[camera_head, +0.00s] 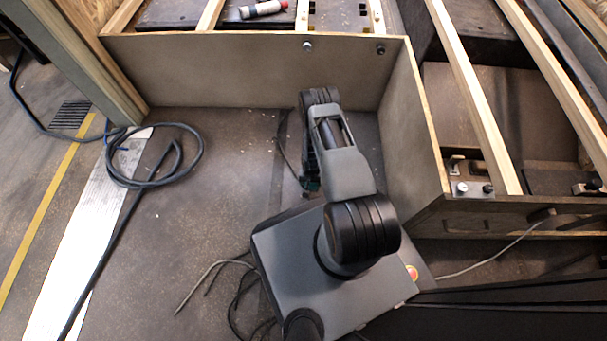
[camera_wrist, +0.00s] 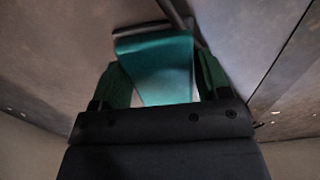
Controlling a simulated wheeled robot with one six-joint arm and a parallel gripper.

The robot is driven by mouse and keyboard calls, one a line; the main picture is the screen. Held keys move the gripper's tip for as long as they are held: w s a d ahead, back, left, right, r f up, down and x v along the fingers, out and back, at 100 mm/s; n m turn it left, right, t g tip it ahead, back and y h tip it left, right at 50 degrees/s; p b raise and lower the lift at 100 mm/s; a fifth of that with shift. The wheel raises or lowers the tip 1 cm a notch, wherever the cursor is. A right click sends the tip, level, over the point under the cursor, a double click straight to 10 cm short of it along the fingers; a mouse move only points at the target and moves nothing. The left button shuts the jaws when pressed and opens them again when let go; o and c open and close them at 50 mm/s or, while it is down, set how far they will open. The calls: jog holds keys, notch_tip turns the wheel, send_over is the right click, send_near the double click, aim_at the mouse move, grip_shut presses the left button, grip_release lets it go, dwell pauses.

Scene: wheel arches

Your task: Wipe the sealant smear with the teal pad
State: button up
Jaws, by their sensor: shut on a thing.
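In the wrist view the teal pad (camera_wrist: 165,62) sits between the two green fingers of my gripper (camera_wrist: 160,80), which is shut on it. The pad is in front of a grey-brown surface; I cannot tell whether it touches it. A dark bar runs behind the pad's far edge. A pale patch shows beside the pad, but I cannot tell whether it is sealant. I cannot make out the sealant smear in either view. In the head view my arm hides most of my gripper; only a small teal-green bit (camera_head: 311,186) shows at the arm's left side.
A coiled dark cable (camera_head: 155,165) lies on the floor (camera_head: 215,200) at the left. A grey panel (camera_head: 240,70) stands behind and another (camera_head: 412,130) to the right. A red-and-white tube (camera_head: 263,9) lies beyond the back panel. The floor left of my arm is largely clear.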

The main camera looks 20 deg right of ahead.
jog(key=shift+w+a, duration=0.35)
jog(key=shift+a, duration=0.4)
jog(key=shift+w+a+r+p, duration=0.1)
jog(key=shift+r+p, duration=0.2)
jog(key=shift+r, duration=0.3)
jog(key=shift+w+a+r+p, duration=0.1)
jog(key=shift+r+p, duration=0.2)
jog(key=shift+r, duration=0.3)
jog(key=shift+s+r+p, duration=0.1)
jog(key=shift+r+p, duration=2.05)
jog(key=shift+r, duration=0.7)
